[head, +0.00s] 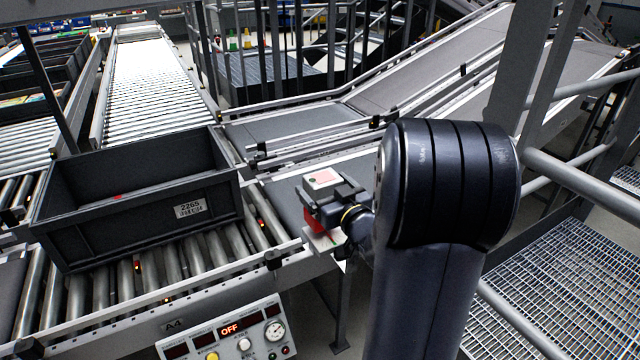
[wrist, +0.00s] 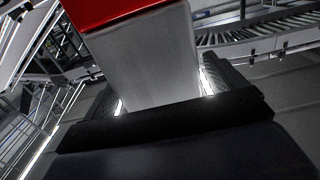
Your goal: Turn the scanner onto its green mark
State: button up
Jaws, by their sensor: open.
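The scanner looks like a small block with a red part (head: 317,222) and a pale part, at the end of my arm beside the conveyor. In the wrist view, its pale grey face and red band (wrist: 135,12) fill the upper middle. My gripper (head: 328,198) is open, with the block between its two dark fingers; I cannot tell whether they touch it. A pale plate (head: 324,241) shows just below the red part. The green mark is not clear in either view, and my gripper and arm hide part of this spot.
A dark grey tote (head: 85,228) stands on the roller conveyor to the left, with a small red spot inside. A control panel (head: 232,335) reading OFF is at the lower front. A metal railing (head: 585,185) runs along the right, above the grating (head: 560,290).

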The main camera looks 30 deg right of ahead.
jog(key=s, duration=0.8)
jog(key=shift+d+b, duration=0.1)
jog(key=shift+b, duration=0.3)
jog(key=shift+w, duration=0.1)
jog(key=w+p, duration=0.2)
jog(key=w, duration=0.9)
jog(key=shift+r, duration=0.1)
jog(key=shift+s+n+y+p, duration=0.1)
jog(key=shift+n+y+p, duration=0.2)
jog(key=shift+y+p, duration=0.2)
jog(key=shift+a+y, duration=0.25)
jog(key=shift+y, duration=0.05)
jog(key=shift+f+h+b, duration=0.25)
jog(key=shift+h+b, duration=0.35)
jog(key=shift+b, duration=0.15)
